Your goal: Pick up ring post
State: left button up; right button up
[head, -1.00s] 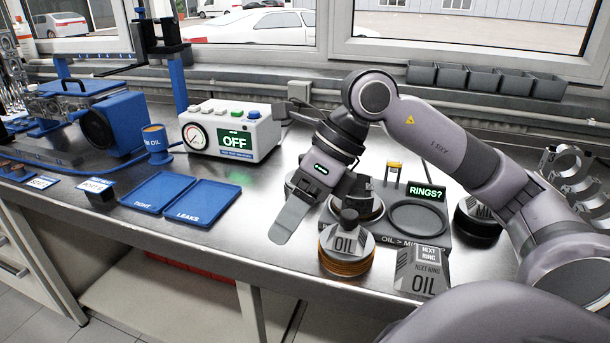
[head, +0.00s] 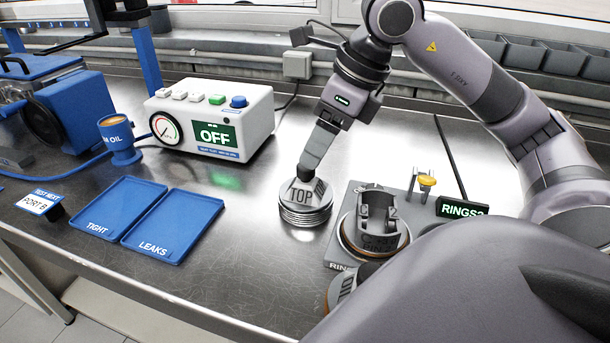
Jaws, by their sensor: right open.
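A ring post marked TOP (head: 304,198) stands upright on the bench in the head view, a grey cap over a stack of thin metal rings. My right gripper (head: 306,172) points down at its top knob. Its fingers are open and hide most of the knob; I cannot tell whether they touch it. A second post marked OIL (head: 338,291) is partly hidden by my own arm at the lower edge. My left gripper is out of view.
A grey ring station (head: 345,203) with a round holder stands right of the TOP post, beside a RINGS display (head: 462,209). Blue TIGHT (head: 120,207) and LEAKS (head: 173,227) trays lie left. A tester reading OFF (head: 250,105) stands behind. Bare bench lies between trays and post.

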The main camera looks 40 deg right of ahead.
aim_at(306, 189)
jog(key=shift+w+d+x, duration=0.1)
jog(key=shift+d+x, duration=0.05)
jog(key=shift+x, duration=1)
jog(key=shift+w+d+x, duration=0.1)
jog(key=shift+d+x, duration=0.1)
jog(key=shift+x, duration=1)
jog(key=shift+w+d+x, duration=0.1)
jog(key=shift+d+x, duration=0.05)
jog(key=shift+x, duration=1)
jog(key=shift+s, duration=0.1)
grip_shut()
